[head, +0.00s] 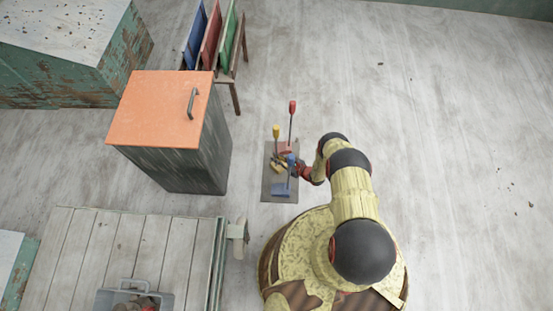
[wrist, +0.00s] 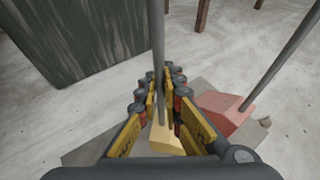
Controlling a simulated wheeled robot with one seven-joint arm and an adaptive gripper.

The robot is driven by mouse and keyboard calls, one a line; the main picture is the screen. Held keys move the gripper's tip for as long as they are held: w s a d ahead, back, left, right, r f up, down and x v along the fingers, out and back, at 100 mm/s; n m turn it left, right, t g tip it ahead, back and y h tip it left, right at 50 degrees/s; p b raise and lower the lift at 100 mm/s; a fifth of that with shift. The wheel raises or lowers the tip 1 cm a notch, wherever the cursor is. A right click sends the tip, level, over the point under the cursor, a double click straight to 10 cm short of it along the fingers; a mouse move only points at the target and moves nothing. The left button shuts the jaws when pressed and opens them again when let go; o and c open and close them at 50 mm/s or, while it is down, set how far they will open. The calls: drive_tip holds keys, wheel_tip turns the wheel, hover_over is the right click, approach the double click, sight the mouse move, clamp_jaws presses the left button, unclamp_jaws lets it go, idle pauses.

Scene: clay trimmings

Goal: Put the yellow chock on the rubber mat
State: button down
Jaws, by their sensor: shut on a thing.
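The yellow chock (wrist: 166,140) shows between my fingers in the wrist view, with a thin grey upright rod (wrist: 158,45). In the head view its yellow knob (head: 276,131) stands out, while my gripper hides much of its body. My gripper (wrist: 163,82) is shut on the chock's rod, one yellow finger on each side. In the head view my gripper (head: 279,165) is over the dark grey rubber mat (head: 267,190). I cannot tell whether the chock touches the mat.
A red chock (wrist: 224,108) with a rod is close to my gripper's right. An orange-topped cabinet (head: 160,108) stands left of the mat. Open floor (head: 450,150) lies to the right.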

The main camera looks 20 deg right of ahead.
drive_tip(key=c, duration=2)
unclamp_jaws()
drive_tip(key=shift+o, duration=0.2)
